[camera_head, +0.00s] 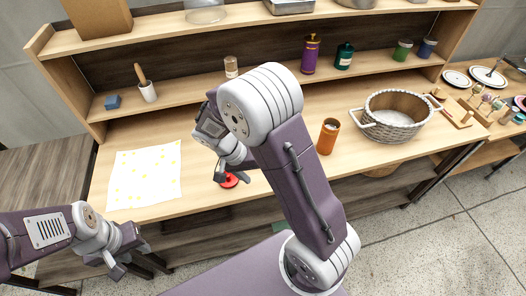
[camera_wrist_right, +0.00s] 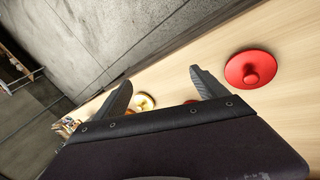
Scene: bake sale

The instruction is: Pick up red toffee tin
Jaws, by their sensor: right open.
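A red round thing (camera_head: 229,181) sits on the wooden counter near its front edge, partly hidden by my right arm; I take it for the toffee tin. In the right wrist view a flat red disc with a round knob (camera_wrist_right: 251,69) lies on the wood, right of the fingers and apart from them. A red sliver shows between the fingers, mostly hidden by the gripper body. I cannot tell which of the two is the tin. My right gripper (camera_wrist_right: 160,88) is open and empty, and is low over the counter. My left gripper (camera_head: 126,262) is open and empty, before the counter's front edge.
A white sheet with yellow spots (camera_head: 145,176) lies at left. An orange canister (camera_head: 328,137) and a wicker basket (camera_head: 393,133) stand at right. A gold-coloured item (camera_wrist_right: 143,102) shows beyond the fingers. Shelves with a purple bottle (camera_head: 310,55) and jars line the back.

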